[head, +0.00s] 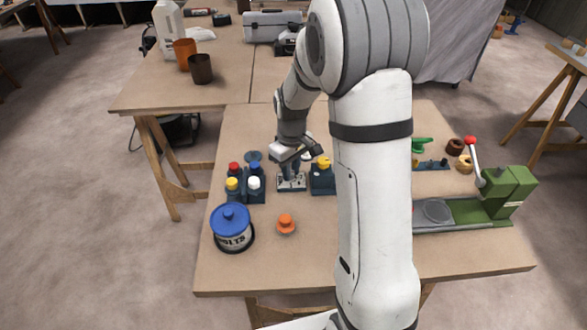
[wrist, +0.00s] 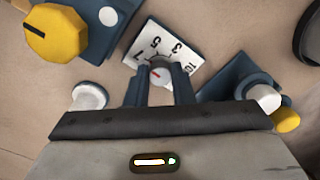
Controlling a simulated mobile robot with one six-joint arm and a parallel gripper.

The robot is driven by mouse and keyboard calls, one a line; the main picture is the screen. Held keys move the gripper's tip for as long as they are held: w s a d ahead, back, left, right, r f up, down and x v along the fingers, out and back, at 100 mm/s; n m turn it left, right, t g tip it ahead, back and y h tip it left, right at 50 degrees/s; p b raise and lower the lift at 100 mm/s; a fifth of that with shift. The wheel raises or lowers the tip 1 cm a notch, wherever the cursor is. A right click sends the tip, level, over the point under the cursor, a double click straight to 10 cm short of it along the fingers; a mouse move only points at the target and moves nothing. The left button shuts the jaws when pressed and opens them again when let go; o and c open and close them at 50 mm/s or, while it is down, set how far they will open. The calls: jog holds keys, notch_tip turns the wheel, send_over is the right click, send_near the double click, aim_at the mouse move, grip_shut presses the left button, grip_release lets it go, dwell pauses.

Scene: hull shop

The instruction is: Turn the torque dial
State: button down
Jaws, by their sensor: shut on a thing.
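The torque dial (wrist: 160,73) shows in the wrist view as a grey knob with a red mark on a white plate with black numbers. The plate (wrist: 177,46) reads 3, 5, 7 and 10. My gripper (wrist: 162,88) has its two dark fingers shut on the dial from both sides. In the head view my gripper (head: 291,174) points down onto the dial's plate (head: 291,186) at the middle of the near table. The fingers hide part of the knob, and I cannot read exactly which number the red mark points at.
A dark block with a yellow knob (head: 323,163) stands just right of the dial. A block with red, yellow, blue and white caps (head: 245,188) stands just left. Nearer are a blue-lidded bolts tin (head: 232,228) and an orange knob (head: 286,223). A green press (head: 509,191) is at right.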

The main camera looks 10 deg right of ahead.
jog(key=shift+n, duration=0.5)
jog(key=c, duration=1.3)
grip_release()
jog(key=shift+o, duration=0.2)
jog(key=shift+r, duration=3.9)
